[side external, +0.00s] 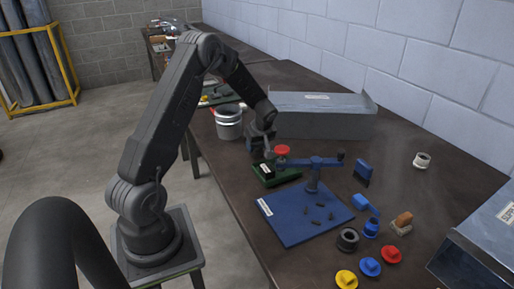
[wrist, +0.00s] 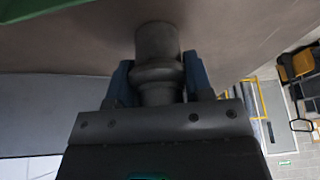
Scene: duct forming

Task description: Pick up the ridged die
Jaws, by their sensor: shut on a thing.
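The ridged die is a grey, stepped cylinder with a raised ring around it; in the wrist view the die (wrist: 157,42) stands between two blue fingers. My gripper (wrist: 158,80) is shut on it. In the side view my gripper (side external: 266,147) is low over the bench, beside the green block. The die is small and dark there, partly hidden by the gripper. I cannot tell whether it touches anything beneath it.
A green block (side external: 264,181) and a red knob (side external: 282,150) are close by. A blue plate (side external: 290,228) carries a blue tool (side external: 313,164). A metal can (side external: 229,128) and a long grey duct (side external: 330,124) stand behind. Colored knobs (side external: 370,267) lie at front right.

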